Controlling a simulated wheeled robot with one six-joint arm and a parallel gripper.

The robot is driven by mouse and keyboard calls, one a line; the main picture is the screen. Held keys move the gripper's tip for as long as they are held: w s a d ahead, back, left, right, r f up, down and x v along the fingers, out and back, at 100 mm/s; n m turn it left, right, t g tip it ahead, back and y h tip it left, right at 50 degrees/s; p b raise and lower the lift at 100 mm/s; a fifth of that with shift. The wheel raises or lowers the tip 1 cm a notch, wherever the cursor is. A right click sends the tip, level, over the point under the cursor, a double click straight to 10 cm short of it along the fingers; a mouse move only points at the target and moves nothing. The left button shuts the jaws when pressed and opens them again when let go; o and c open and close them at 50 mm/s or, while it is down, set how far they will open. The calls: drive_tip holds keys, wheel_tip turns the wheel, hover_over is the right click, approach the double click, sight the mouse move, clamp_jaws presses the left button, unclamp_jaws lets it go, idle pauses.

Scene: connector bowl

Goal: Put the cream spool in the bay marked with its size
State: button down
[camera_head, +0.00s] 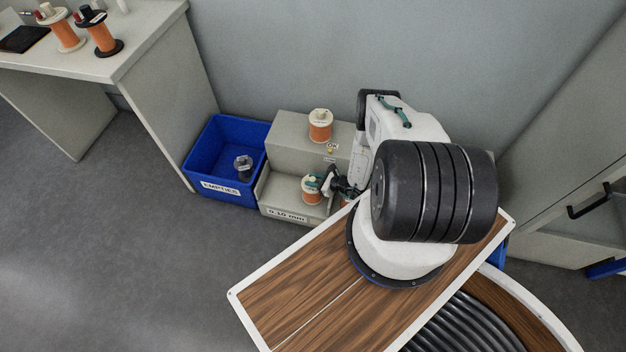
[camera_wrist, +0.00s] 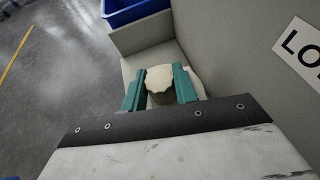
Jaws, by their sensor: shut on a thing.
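The cream spool (camera_head: 311,188), wound with orange wire, stands in the lower bay (camera_head: 283,199) of the grey step-shaped rack. The bay's front label reads what looks like "0.10 mm". My gripper (camera_head: 327,184) is at the spool from the right side. In the wrist view my gripper (camera_wrist: 159,88) has its green fingers shut on the spool's cream knob (camera_wrist: 159,82), with the cream flange partly visible below. The spool looks upright and at the bay floor; whether it fully rests there is hard to tell.
Another cream-ended spool (camera_head: 320,125) stands on the upper step. A blue bin (camera_head: 222,150) marked "EMPTIES" with a dark spool in it is left of the rack. Two more spools (camera_head: 101,38) stand on the grey bench at far left. Open floor lies in front.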

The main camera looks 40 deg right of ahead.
drive_tip(key=c, duration=1.1)
unclamp_jaws()
drive_tip(key=shift+f, duration=0.1)
drive_tip(key=shift+s+d+r, duration=0.1)
drive_tip(key=shift+r, duration=0.1)
drive_tip(key=v, duration=1.1)
drive_tip(key=shift+s, duration=0.3)
drive_tip(key=shift+d+r, duration=0.1)
drive_tip(key=shift+d, duration=0.05)
